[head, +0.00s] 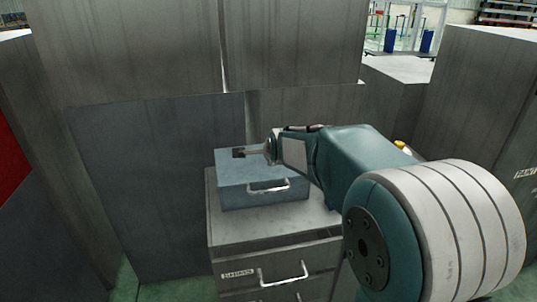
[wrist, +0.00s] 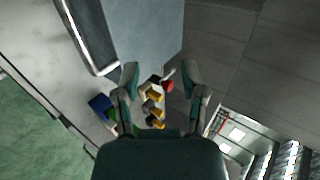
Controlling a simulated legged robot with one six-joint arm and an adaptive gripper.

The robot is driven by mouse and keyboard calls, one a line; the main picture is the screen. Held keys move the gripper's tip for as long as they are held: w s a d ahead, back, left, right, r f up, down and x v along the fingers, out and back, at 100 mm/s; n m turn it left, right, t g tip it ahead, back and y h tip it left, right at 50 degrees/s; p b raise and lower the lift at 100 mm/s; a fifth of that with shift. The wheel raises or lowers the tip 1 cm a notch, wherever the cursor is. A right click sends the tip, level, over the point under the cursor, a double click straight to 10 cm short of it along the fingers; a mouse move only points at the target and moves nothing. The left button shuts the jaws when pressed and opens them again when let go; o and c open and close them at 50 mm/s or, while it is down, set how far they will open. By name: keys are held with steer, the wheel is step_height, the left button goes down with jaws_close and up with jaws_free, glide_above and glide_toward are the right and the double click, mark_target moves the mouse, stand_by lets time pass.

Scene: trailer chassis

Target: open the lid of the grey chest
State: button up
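The grey chest (head: 240,194), a blue-grey box with a silver handle (head: 270,187) on its front, stands on a cabinet. In the head view its lid looks shut, though my arm covers its right part. My gripper (head: 242,153) is at the chest's top, near its back left; I cannot tell whether it touches the lid. In the wrist view my gripper (wrist: 160,76) has its two fingers spread wide apart with nothing held between them. A flat blue-grey panel (wrist: 147,32), seemingly part of the chest, lies just beyond the fingertips.
The chest stands on a grey drawer cabinet (head: 233,234) with silver handles. Tall grey cabinets (head: 150,185) close off the back and left. Several small coloured items (wrist: 155,100) show between and behind the fingers in the wrist view. Green floor (wrist: 35,140) shows beside the cabinet.

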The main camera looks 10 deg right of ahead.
steer(key=v, duration=0.9)
steer(key=shift+f, duration=0.25)
stand_by(0.5)
steer(key=shift+s, duration=0.1)
